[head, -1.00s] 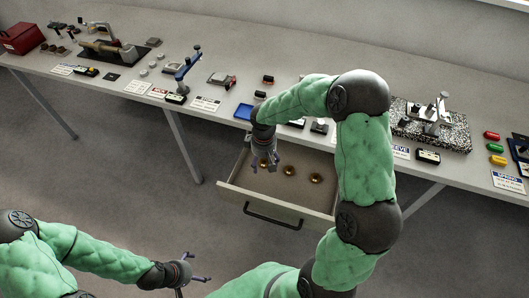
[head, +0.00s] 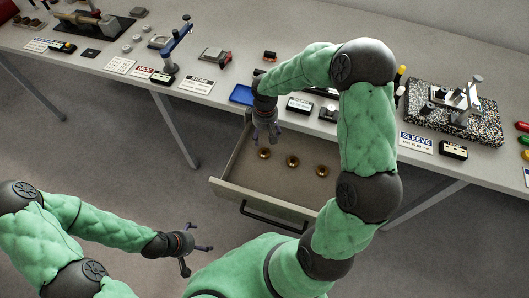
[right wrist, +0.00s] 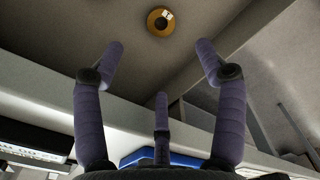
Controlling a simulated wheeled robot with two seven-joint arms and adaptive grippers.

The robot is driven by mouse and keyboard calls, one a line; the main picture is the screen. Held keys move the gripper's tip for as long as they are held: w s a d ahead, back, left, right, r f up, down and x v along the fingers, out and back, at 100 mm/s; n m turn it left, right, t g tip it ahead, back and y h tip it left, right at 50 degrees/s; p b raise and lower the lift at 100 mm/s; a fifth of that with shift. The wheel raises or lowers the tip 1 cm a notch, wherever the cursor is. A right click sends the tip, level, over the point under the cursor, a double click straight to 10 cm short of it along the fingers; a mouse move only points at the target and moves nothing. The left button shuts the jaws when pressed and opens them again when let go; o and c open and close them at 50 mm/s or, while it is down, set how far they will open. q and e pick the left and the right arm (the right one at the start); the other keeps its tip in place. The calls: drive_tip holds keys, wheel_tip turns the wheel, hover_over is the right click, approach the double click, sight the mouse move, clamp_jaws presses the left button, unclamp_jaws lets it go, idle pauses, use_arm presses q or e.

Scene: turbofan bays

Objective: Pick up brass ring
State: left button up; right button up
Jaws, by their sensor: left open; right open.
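Three brass rings lie in a row in the open drawer: a left one (head: 264,153), a middle one (head: 292,161) and a right one (head: 322,171). My right gripper (head: 266,135) is open and empty above the drawer's back left part, close to the left ring. In the right wrist view its spread fingers (right wrist: 160,75) show with one brass ring (right wrist: 160,22) beyond them, apart from the fingertips. Which of the rings this is, I cannot tell for sure. My left gripper (head: 196,256) is open and empty, low in front of the drawer on the left.
The drawer (head: 236,190) hangs open under the grey bench, its dark handle (head: 268,217) in front. A blue tray (head: 242,95) stands on the bench just behind my right gripper. A speckled block (head: 425,117) with a fixture is at the right. Signs and tools line the bench edge.

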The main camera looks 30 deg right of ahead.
wheel_tip(320, 180, down, 2)
drive_tip(key=b, duration=0.3)
hover_over(264, 152)
drive_tip(key=f, duration=0.5)
drive_tip(key=shift+w+d+f, duration=0.1)
drive_tip(key=shift+d+f, duration=0.15)
drive_tip(key=shift+d, duration=0.05)
drive_tip(key=shift+a+f+b, duration=0.15)
drive_tip(key=shift+f+b, duration=0.65)
drive_tip(key=shift+f, duration=0.55)
drive_tip(key=shift+a+f+b, duration=0.1)
drive_tip(key=shift+f+b, duration=0.7)
drive_tip(key=shift+f, duration=0.5)
drive_tip(key=shift+s+r, duration=0.1)
drive_tip(key=shift+s, duration=0.1)
drive_tip(key=c, duration=1.4)
